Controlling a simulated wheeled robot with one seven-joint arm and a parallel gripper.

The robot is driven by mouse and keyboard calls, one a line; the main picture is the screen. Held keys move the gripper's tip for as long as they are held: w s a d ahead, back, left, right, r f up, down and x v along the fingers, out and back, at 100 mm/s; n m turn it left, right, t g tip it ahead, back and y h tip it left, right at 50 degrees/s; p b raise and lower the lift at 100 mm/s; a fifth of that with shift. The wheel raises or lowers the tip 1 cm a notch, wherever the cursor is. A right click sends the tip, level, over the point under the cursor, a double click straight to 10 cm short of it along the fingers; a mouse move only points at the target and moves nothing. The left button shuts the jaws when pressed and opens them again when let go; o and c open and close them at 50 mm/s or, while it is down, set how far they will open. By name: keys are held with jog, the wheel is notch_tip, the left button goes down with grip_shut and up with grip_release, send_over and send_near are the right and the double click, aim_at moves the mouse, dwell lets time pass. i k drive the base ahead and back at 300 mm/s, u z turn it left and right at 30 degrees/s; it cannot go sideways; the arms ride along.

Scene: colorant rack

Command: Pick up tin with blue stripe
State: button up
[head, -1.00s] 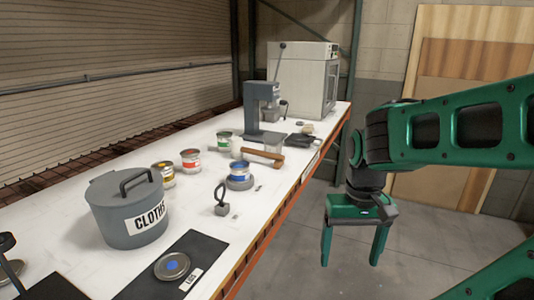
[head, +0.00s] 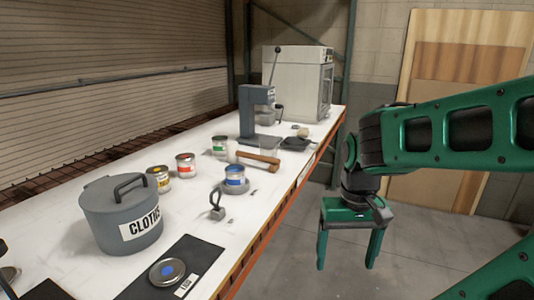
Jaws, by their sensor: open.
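The tin with the blue stripe (head: 235,176) stands upright on the white bench, on or just in front of a grey round base (head: 238,188). It looks open, with blue inside. My gripper (head: 347,266) hangs fingers down beyond the bench's right edge, over the floor. It is open and empty, to the right of the tin and well apart from it.
Tins with red (head: 186,165), yellow (head: 159,179) and green (head: 220,146) stripes stand nearby. A mallet (head: 258,160) lies behind the blue tin; a small weight with a loop (head: 217,207) stands in front. A grey cloths bin (head: 120,214) and a lid on a black mat (head: 167,271) are nearer.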

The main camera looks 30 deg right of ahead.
aim_at(235, 175)
jog(key=k, duration=0.5)
jog(key=z, duration=0.4)
jog(key=i, duration=1.15)
jog(key=z, duration=0.2)
